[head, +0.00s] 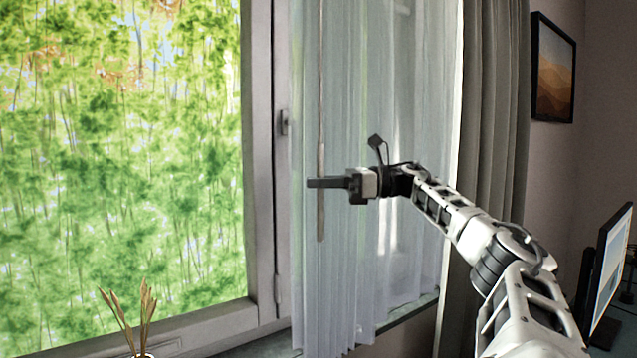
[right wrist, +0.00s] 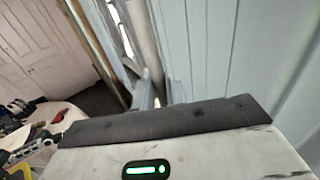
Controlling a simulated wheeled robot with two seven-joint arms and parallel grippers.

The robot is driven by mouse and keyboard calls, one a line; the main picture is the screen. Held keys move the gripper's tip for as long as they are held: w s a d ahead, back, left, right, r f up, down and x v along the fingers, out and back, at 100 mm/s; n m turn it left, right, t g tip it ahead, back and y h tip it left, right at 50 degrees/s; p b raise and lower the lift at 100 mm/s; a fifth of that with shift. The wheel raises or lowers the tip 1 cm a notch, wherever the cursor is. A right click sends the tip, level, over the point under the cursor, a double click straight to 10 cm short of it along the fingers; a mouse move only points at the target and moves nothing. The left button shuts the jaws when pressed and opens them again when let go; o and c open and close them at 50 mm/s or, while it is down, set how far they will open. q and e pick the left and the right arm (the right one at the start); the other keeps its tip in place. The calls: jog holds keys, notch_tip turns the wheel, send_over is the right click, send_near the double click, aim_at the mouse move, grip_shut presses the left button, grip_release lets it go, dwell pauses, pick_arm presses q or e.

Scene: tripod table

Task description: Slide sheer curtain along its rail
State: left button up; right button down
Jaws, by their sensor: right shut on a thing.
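The sheer white curtain (head: 390,70) hangs in loose folds over the right part of the window, and its pale fabric also fills the right of the right wrist view (right wrist: 265,50). A thin greyish wand (head: 320,100) hangs down along its left edge. My right gripper (head: 318,183) is shut on the wand, in front of the curtain, above the wand's lower end. The fingers (right wrist: 160,92) show partly in the right wrist view, behind the dark bar of the gripper. The rail is above the picture and out of sight. My left gripper is not in view.
A window frame (head: 260,150) with a handle (head: 283,122) stands left of the curtain; the glass left of it is uncovered. Reed sticks (head: 135,315) stand at the sill. A heavy grey curtain (head: 495,100) hangs at right, near a picture (head: 553,70) and a monitor (head: 608,265).

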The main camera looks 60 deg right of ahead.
jog(key=c, duration=1.5)
grip_release()
jog(key=shift+r, duration=0.15)
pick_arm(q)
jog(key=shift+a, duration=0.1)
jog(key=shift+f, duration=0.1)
